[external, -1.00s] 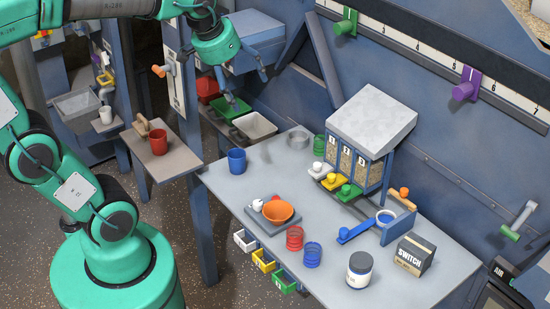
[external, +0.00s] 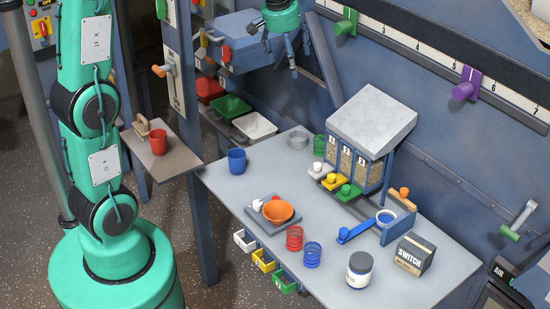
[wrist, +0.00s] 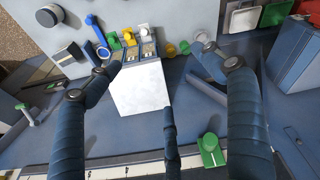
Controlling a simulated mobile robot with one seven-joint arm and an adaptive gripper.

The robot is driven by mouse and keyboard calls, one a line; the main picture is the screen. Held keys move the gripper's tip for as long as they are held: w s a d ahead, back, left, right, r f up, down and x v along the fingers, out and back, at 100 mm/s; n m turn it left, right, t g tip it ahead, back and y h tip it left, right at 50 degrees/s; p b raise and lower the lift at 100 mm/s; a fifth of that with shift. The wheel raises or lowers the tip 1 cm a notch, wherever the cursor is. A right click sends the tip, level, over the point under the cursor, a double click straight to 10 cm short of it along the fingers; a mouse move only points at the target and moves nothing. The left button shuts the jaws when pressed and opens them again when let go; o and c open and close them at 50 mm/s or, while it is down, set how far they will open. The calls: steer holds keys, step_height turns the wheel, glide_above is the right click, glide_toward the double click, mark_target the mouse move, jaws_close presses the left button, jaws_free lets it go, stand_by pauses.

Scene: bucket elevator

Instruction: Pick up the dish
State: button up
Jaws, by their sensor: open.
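An orange bowl (external: 278,212) sits on a small grey scale (external: 262,222) on the workbench. A shallow grey round dish (external: 299,140) stands near the back left of the bench, beside a green coil. I cannot tell which of the two the task calls the dish. My gripper (external: 289,58) is open and empty, high near the back wall, above and behind the grey dish and far from the orange bowl. In the wrist view its fingers (wrist: 165,70) are spread wide with nothing between them. The orange bowl does not show in the wrist view.
A bin dispenser with a pale sloped lid (external: 372,118) stands at the back of the bench; the lid also shows in the wrist view (wrist: 142,88). A blue cup (external: 236,161), coils (external: 294,238), a jar (external: 360,270) and a SWITCH box (external: 414,254) stand around. The bench's middle left is clear.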

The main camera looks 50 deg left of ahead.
steer(key=w+a+f+n, duration=0.2)
steer(key=w+a+f, duration=0.35)
steer(key=w, duration=0.35)
steer(key=n+g+p, duration=0.3)
steer(key=n, duration=0.2)
glide_above(298, 137)
steer(key=s+d, duration=0.2)
steer(key=d, duration=0.1)
step_height(298, 137, down, 31)
steer(key=shift+d+h, duration=0.25)
steer(key=shift+h, duration=0.05)
steer(key=shift+f, duration=0.15)
step_height(298, 137, down, 8)
steer(key=shift+f+b, duration=0.1)
steer(key=shift+b, duration=0.3)
steer(key=shift+f, duration=0.15)
steer(key=shift+s+a+f, duration=0.1)
steer(key=shift+f, duration=1.15)
steer(key=shift+s+a+f, duration=0.1)
steer(key=shift+f, duration=1.15)
